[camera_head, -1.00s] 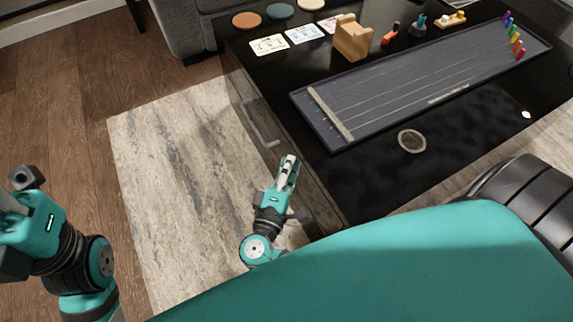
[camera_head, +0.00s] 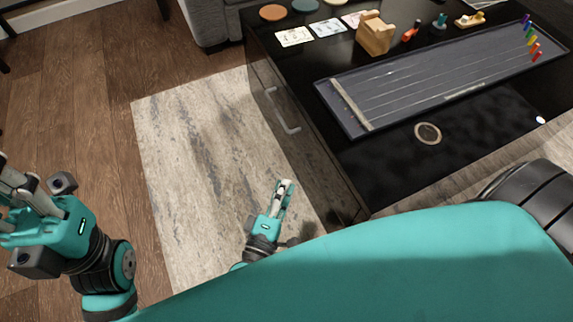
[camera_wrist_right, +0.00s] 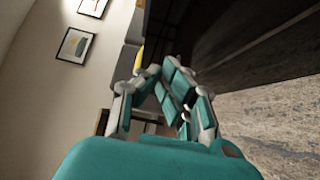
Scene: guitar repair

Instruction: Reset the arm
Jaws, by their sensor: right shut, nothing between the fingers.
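My right gripper (camera_head: 283,187) is shut and empty in the head view. It hangs over the rug, left of the black table's (camera_head: 390,185) near corner and apart from the table. Its teal and grey fingers also fill the middle of the right wrist view (camera_wrist_right: 172,82). My left gripper (camera_head: 22,190) is at the left edge of the head view, over the wood floor. Its fingers are partly cut off by the frame, so I cannot tell how far they are open.
The table's drawer handle (camera_head: 284,110) faces the rug (camera_head: 195,150). On the table are a long stringed board (camera_head: 430,80), a wooden holder (camera_head: 375,34), cards (camera_head: 295,37), a round ring (camera_head: 428,133) and small tools. The rug left of the table is clear.

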